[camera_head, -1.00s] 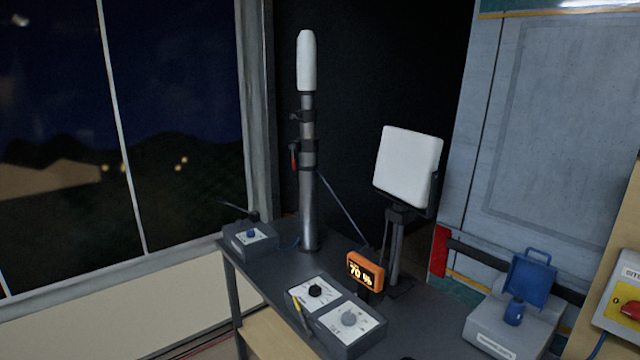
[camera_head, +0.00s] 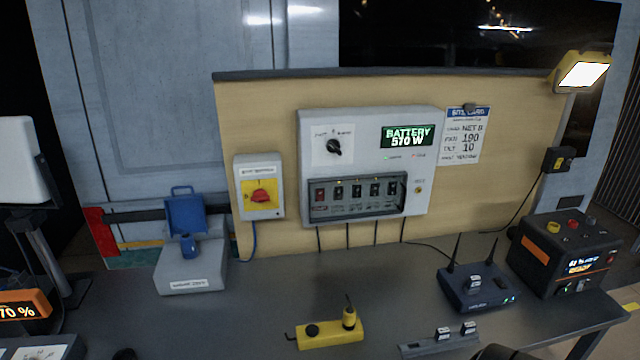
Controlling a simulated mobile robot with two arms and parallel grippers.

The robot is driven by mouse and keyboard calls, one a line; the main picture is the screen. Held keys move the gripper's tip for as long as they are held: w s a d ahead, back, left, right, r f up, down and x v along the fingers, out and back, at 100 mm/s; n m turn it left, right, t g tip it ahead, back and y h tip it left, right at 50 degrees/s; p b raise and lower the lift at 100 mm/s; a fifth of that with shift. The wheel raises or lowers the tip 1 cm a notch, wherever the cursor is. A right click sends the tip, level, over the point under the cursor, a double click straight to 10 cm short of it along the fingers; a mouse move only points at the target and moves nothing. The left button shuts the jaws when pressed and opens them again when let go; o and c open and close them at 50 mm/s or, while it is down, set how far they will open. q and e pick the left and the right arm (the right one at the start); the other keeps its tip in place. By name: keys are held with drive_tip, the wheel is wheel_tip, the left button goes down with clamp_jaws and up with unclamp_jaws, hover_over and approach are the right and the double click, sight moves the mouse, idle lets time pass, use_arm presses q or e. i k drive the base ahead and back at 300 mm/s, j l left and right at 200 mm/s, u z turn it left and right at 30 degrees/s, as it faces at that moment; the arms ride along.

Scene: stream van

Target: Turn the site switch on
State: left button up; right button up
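The site switch (camera_head: 259,187) is a grey box on the left part of the wooden panel, with a label on top. Its red rotary handle (camera_head: 262,196) sits on a yellow plate. The handle seems to lie roughly crosswise; the marks around it are too small to read surely. A blue cable runs down from the box. Nothing touches the switch. Neither of my grippers shows in this view.
Right of the switch, a grey power panel (camera_head: 364,121) has a black knob, several rocker switches and a green "BATTERY 570 W" display.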

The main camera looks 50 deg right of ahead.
sight(259, 195)
drive_tip(key=z, duration=1.1)
